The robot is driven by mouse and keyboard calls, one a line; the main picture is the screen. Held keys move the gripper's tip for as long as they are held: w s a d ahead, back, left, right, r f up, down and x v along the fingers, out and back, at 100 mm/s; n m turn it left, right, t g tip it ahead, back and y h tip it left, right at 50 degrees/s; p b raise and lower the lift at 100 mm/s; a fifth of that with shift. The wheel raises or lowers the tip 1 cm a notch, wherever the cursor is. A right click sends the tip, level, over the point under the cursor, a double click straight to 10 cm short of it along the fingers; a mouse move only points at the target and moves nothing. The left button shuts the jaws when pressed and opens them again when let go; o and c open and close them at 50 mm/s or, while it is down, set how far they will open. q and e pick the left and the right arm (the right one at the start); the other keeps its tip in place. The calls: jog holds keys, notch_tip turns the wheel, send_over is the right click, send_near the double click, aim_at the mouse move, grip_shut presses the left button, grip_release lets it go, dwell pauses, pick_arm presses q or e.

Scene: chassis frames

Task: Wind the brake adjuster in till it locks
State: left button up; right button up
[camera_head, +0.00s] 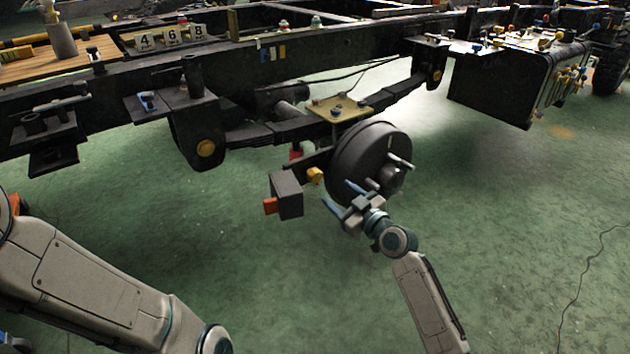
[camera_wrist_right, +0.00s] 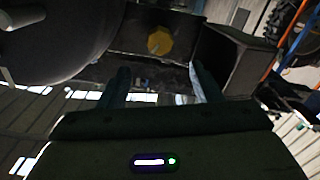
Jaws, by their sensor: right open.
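The yellow hexagonal brake adjuster (camera_head: 315,175) sits beside the dark brake drum (camera_head: 365,160), between it and a dark box. In the right wrist view the adjuster (camera_wrist_right: 160,41) lies ahead of my fingers, roughly centred between them. My right gripper (camera_head: 338,196) is open and empty, its blue fingers pointing at the adjuster and apart from it. The fingertips also show in the right wrist view (camera_wrist_right: 158,68). My left arm enters at lower left; its gripper is out of view.
A dark box (camera_head: 287,194) with an orange end (camera_head: 270,206) hangs left of the adjuster, close to my right fingers. The drum with its studs is close on the right. The chassis rail (camera_head: 330,50) runs above. The green floor (camera_head: 520,240) is open at right.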

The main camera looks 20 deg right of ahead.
aim_at(317, 177)
jog(key=b+x, duration=0.2)
jog(key=x, duration=0.5)
jog(key=shift+w+a+f, duration=0.1)
jog(key=shift+w+f, duration=0.1)
jog(key=shift+w, duration=0.05)
jog(key=shift+w+a+r, duration=0.1)
jog(key=shift+w+a, duration=0.1)
jog(key=shift+w, duration=0.45)
jog(key=c, duration=1)
jog(key=shift+m, duration=0.4)
